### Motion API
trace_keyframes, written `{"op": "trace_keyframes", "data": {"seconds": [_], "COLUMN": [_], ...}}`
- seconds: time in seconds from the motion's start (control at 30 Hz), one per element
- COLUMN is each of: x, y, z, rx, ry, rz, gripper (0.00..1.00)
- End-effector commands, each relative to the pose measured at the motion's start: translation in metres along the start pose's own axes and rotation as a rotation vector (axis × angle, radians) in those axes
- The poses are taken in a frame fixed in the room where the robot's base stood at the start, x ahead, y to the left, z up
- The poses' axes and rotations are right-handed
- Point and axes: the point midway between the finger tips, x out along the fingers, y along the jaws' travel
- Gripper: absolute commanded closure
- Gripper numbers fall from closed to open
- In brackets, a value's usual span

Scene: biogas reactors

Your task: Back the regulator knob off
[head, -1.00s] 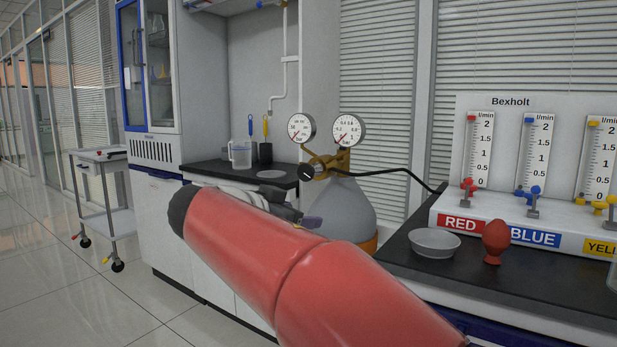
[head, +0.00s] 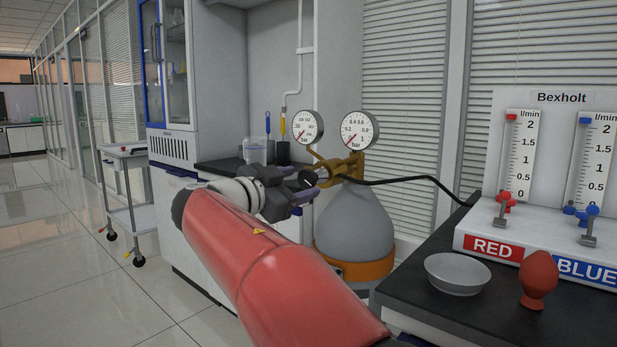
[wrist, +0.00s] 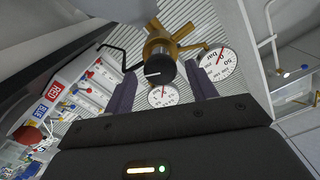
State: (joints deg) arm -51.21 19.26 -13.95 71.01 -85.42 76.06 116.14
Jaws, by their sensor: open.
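The regulator knob (wrist: 159,71) is a black cylinder with a white mark on its face. It sits on the brass regulator (head: 345,168) on top of the grey gas cylinder (head: 353,222). In the head view the knob (head: 308,179) is just beyond my fingertips. My gripper (head: 304,187) is open. In the wrist view its two fingers (wrist: 163,90) stand on either side of the knob, with gaps showing; contact is not visible. Two round dials, the left gauge (head: 308,127) and the right gauge (head: 360,130), stand above the regulator.
A black hose (head: 420,180) runs right from the regulator. A flowmeter panel (head: 540,148), a grey bowl (head: 457,274) and a red egg-shaped object (head: 538,279) are on the right bench. A wheeled cart (head: 127,195) stands left, with open floor around it.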

Motion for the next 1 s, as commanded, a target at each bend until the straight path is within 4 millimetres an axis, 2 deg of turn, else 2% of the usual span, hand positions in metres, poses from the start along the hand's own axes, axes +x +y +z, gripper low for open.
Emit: {"op": "trace_keyframes", "data": {"seconds": [0.1, 0.23, 0.57, 0.87, 1.0], "x": [0.018, 0.03, 0.034, 0.033, 0.033], "y": [-0.001, 0.0, 0.0, 0.0, 0.0], "z": [-0.001, -0.001, 0.0, 0.0, 0.0], "rx": [-0.002, 0.0, 0.0, 0.0, -0.005], "ry": [0.001, 0.0, -0.001, -0.001, -0.001], "rz": [0.002, 0.001, -0.001, -0.001, -0.001], "gripper": [0.43, 0.43, 0.43, 0.83, 0.83]}}
